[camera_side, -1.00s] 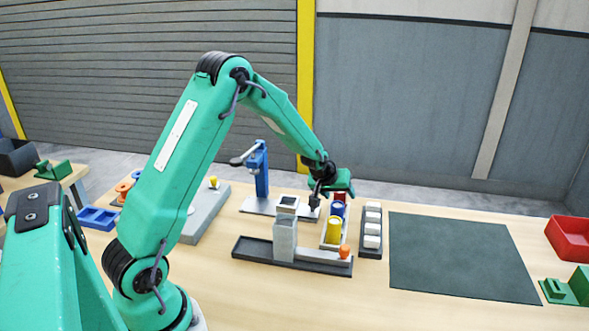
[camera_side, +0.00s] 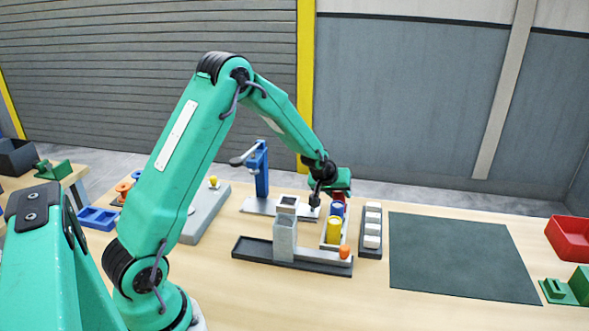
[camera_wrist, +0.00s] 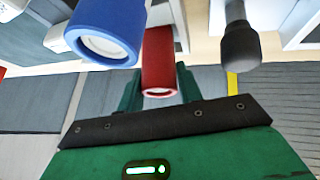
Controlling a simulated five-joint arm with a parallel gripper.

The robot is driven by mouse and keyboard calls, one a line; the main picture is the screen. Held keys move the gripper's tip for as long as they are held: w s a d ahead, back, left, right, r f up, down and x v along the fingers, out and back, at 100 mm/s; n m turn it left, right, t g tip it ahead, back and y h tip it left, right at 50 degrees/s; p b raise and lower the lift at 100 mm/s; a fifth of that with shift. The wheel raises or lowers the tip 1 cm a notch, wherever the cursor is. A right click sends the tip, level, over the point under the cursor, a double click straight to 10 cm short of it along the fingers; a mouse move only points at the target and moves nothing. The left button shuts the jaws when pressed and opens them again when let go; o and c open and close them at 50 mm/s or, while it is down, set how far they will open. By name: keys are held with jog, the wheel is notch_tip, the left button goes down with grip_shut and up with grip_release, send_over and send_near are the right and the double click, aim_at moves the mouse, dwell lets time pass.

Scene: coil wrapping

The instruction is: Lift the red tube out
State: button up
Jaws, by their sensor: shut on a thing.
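The red tube (camera_wrist: 158,62) stands between the two green fingers of my gripper (camera_wrist: 159,92) in the wrist view, and the gripper is shut on it. In the side view my gripper (camera_side: 337,185) is at the far end of the tube rack (camera_side: 331,247), and only a little red shows below it. The blue tube (camera_side: 336,209) stands in front of the red one in the rack; it also shows in the wrist view (camera_wrist: 105,28). The yellow tube (camera_side: 334,229) is nearest the camera. The red tube's lower end is hidden in the side view.
A dark tray with several white blocks (camera_side: 373,225) stands just right of the rack. A grey dispenser (camera_side: 285,240) and a blue stand (camera_side: 261,170) are to the left. A dark mat (camera_side: 455,256) lies clear at the right, with a red bin (camera_side: 570,240) beyond.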

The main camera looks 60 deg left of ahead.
jog(key=shift+s+d, duration=0.1)
notch_tip(320, 180, up, 10)
jog(key=shift+f, duration=0.1)
jog(key=shift+c, duration=1.1)
